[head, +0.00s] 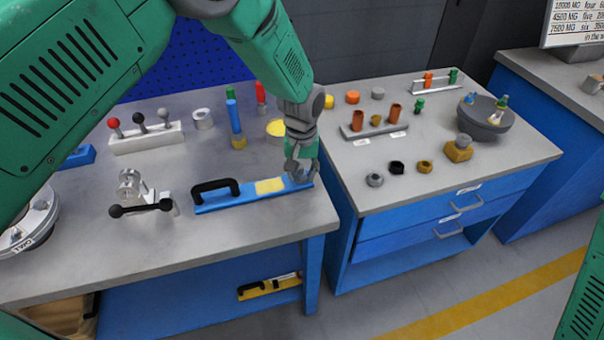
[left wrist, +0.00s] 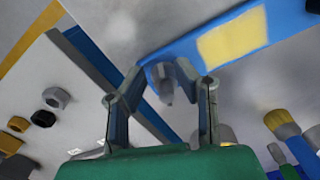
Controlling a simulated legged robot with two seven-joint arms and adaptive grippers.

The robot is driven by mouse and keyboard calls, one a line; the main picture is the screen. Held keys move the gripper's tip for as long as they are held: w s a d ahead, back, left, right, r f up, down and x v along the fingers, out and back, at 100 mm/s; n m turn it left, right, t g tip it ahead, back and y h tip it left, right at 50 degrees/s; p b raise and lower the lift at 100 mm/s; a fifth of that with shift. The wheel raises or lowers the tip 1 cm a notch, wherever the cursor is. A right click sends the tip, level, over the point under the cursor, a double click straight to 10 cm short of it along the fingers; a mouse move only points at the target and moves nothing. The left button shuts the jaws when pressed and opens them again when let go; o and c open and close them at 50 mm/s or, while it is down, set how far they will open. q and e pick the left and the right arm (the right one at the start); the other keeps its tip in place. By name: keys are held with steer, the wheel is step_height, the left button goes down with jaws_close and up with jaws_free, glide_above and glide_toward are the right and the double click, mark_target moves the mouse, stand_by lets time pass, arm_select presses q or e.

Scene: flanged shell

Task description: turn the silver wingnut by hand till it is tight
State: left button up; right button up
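The silver wingnut (left wrist: 166,88) sits at one end of a blue bar (left wrist: 210,40), seen in the left wrist view as a small grey piece between my fingers. In the head view the blue bar (head: 228,201) lies on the left workbench with a black handle and a yellow patch. My left gripper (head: 301,172) points down at the bar's right end and hides the wingnut there. In the left wrist view its fingers (left wrist: 160,78) are apart, one on each side of the wingnut. I cannot tell whether they touch it. My right gripper is out of view.
A silver part with a black crank (head: 140,209) stands left of the bar. The right bench (head: 460,165) holds nuts, an orange-post stand (head: 375,127) and a grey bowl (head: 487,120); a gap separates the benches.

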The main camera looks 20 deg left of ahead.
arm_select(q)
steer(key=shift+a+f, duration=0.15)
steer(key=shift+f, duration=0.35)
jaws_close()
steer(key=shift+a+m, duration=0.1)
steer(key=shift+m, duration=0.7)
steer(key=m, duration=0.4)
steer(key=shift+a, duration=0.35)
steer(key=shift+w+a+m, duration=0.1)
steer(key=shift+a+m, duration=0.1)
steer(key=shift+m, duration=1)
steer(key=shift+w+a+m, duration=0.1)
steer(key=shift+a+m, duration=0.05)
steer(key=shift+m, duration=1.05)
